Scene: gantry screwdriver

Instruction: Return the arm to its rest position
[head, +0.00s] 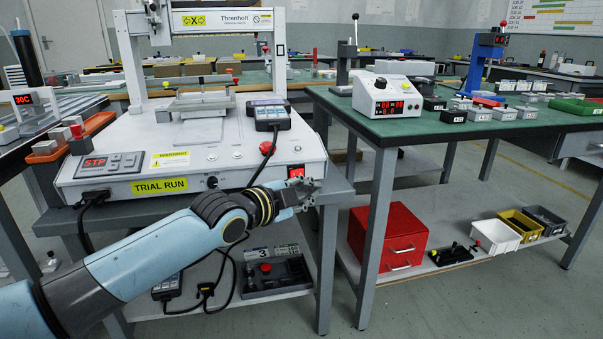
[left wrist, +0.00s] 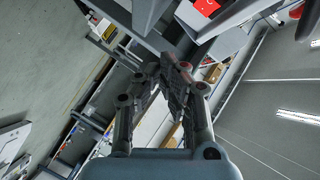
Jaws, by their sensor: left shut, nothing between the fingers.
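My left arm comes in from the lower left in the head view. Its gripper (head: 308,190) is in front of the right front corner of the white gantry machine (head: 225,160), close to a lit red switch (head: 296,172). I cannot tell if it touches the machine. In the left wrist view the fingers of the left gripper (left wrist: 168,72) are closed together with nothing between them. My right gripper is in neither view.
A green-topped table (head: 430,128) stands to the right with a white display box (head: 387,96). A red cabinet (head: 388,237) and several bins sit on its lower shelf. A handheld pendant (head: 268,112) with a cable rests on the machine. Open floor lies between the tables.

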